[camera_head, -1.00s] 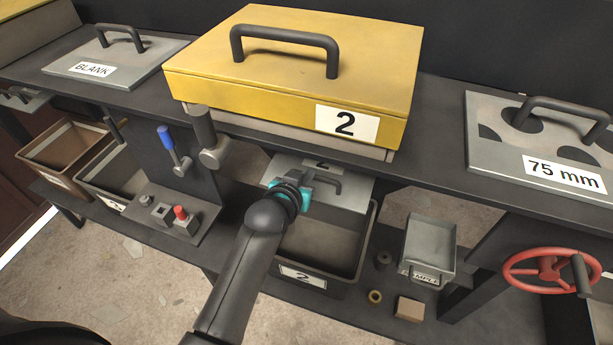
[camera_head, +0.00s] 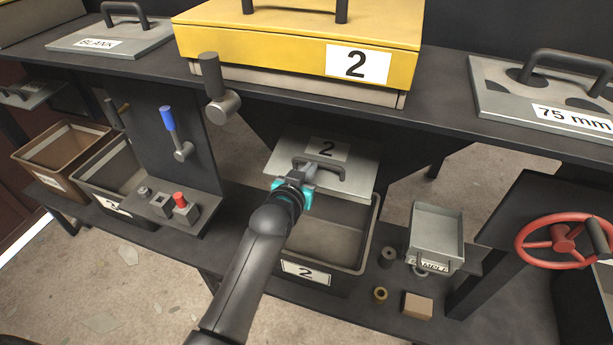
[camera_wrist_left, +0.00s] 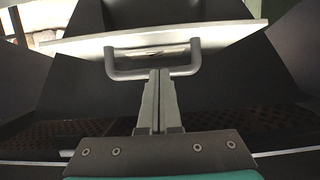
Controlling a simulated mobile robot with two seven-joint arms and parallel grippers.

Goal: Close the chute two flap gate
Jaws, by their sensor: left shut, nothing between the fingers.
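The chute two flap gate (camera_head: 357,184) is a light grey plate labelled 2, with a dark bar handle (camera_head: 330,181). It sits under the yellow box marked 2, above the dark bin 2. My left gripper (camera_head: 308,174) is shut with nothing between its fingers, and its tips are at the handle. In the left wrist view the shut fingers (camera_wrist_left: 158,82) point at the middle of the handle (camera_wrist_left: 122,73) on the plate (camera_wrist_left: 235,34). Whether the tips touch the handle or plate I cannot tell. My right gripper is not in view.
The yellow box (camera_head: 280,45) stands on the dark shelf above. Bin 2 (camera_head: 308,272) is below the gate. A lever panel (camera_head: 165,150) stands left. A sample tray (camera_head: 437,232) and a red handwheel (camera_head: 563,238) are to the right.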

